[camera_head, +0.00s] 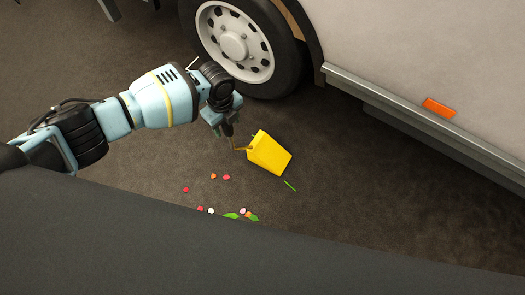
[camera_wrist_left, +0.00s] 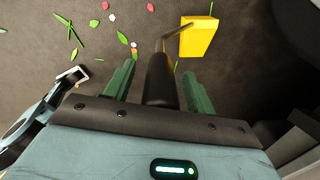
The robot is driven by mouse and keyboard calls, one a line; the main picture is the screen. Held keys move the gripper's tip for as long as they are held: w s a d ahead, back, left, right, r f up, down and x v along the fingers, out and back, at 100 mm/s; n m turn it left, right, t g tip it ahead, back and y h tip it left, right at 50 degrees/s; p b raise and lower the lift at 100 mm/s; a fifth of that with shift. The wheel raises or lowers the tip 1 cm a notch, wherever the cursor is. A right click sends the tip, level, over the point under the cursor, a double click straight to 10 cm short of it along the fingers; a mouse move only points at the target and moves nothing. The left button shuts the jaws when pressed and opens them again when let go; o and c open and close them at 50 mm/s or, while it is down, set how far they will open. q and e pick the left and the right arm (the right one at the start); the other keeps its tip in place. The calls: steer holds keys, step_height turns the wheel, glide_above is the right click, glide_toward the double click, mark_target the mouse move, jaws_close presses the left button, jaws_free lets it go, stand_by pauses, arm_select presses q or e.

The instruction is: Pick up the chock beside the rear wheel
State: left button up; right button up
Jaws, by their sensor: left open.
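The yellow chock (camera_head: 268,153) lies on the dark ground just below the rear wheel (camera_head: 242,45), apart from its tyre. It also shows at the top of the left wrist view (camera_wrist_left: 199,37). My left gripper (camera_head: 228,128) is just left of the chock, pointing down. In the left wrist view its two green fingers (camera_wrist_left: 160,75) are apart, with a dark cylinder between them. A thin brownish bent rod runs from that cylinder's tip towards the chock; I cannot tell whether it touches. My right gripper is not in view.
Loose petals and green leaves (camera_head: 231,215) are scattered on the ground below the chock. The vehicle's pale side (camera_head: 430,50) and its metal sill (camera_head: 420,115) rise at the right. Open ground lies right of the chock.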

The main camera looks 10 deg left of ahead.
arm_select(q)
jaws_close()
steer(key=shift+r, duration=0.1)
stand_by(0.5)
steer(key=shift+w+r, duration=0.1)
steer(key=shift+r, duration=0.35)
steer(key=shift+r+p, duration=0.65)
steer(key=shift+r, duration=0.7)
steer(key=s+a+p, duration=0.1)
steer(key=s+a, duration=0.2)
steer(key=a, duration=0.4)
steer(key=s+a+r+p, duration=0.1)
steer(key=s+a, duration=0.2)
steer(key=a, duration=0.4)
steer(key=shift+a+r, duration=0.2)
steer(key=shift+a, duration=0.15)
